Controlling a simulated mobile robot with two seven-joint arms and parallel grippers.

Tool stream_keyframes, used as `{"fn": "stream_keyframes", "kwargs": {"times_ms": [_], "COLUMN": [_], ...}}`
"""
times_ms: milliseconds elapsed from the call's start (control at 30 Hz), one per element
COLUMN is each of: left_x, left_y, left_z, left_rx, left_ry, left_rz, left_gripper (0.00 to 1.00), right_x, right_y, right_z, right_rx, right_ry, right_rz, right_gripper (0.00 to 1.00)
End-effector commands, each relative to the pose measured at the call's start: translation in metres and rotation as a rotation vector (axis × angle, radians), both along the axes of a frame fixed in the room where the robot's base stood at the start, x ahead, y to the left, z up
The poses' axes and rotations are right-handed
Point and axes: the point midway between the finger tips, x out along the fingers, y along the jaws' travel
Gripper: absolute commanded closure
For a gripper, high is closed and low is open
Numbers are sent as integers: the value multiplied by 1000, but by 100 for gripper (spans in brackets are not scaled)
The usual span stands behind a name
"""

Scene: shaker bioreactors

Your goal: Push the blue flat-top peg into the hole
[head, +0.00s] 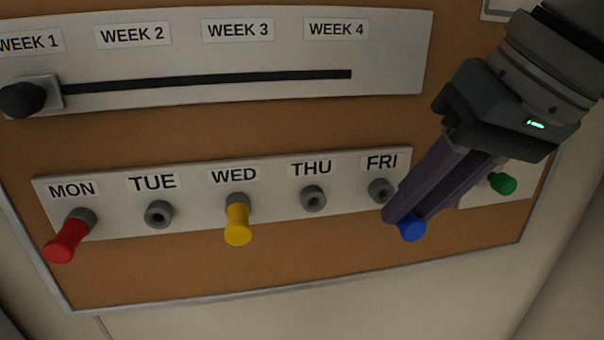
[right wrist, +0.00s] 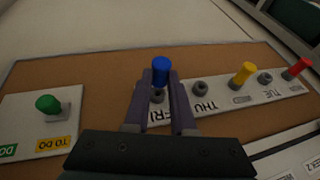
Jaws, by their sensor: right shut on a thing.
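The blue flat-top peg (head: 411,229) is between the fingertips of my right gripper (head: 402,222), which is shut on it. It also shows in the right wrist view (right wrist: 161,69), with the fingers on both sides of it. The peg is by the FRI hole (head: 381,190), a grey ringed socket, which also shows behind it in the right wrist view (right wrist: 157,96). The peg looks apart from the socket; its far end is hidden by the fingers. The THU hole (head: 313,198) and TUE hole (head: 158,214) are empty. My left gripper is not in view.
A red peg (head: 66,241) stands in MON and a yellow peg (head: 238,224) in WED. A green knob (head: 503,184) is on a small plate at the right, with a TO DO label in the wrist view. Above is the WEEK slider panel (head: 393,60) with a black knob (head: 22,98).

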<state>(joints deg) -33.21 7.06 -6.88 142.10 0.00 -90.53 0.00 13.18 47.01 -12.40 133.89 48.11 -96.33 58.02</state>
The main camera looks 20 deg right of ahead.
Motion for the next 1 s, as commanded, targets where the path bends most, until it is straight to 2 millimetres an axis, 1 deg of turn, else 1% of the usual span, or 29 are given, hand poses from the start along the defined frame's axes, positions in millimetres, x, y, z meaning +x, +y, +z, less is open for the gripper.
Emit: {"fn": "stream_keyframes", "kwargs": {"times_ms": [367, 733, 1000], "left_x": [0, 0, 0], "left_y": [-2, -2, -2], "left_z": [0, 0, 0], "left_rx": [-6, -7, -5], "left_ry": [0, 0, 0], "left_rz": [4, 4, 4], "left_gripper": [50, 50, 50], "right_x": [-3, -25, -30], "right_y": [1, 6, 7], "right_z": [0, 0, 0], "right_rx": [0, -1, -1], "right_ry": [0, 1, 0], "right_rz": [1, 1, 0], "right_gripper": [100, 100, 100]}}
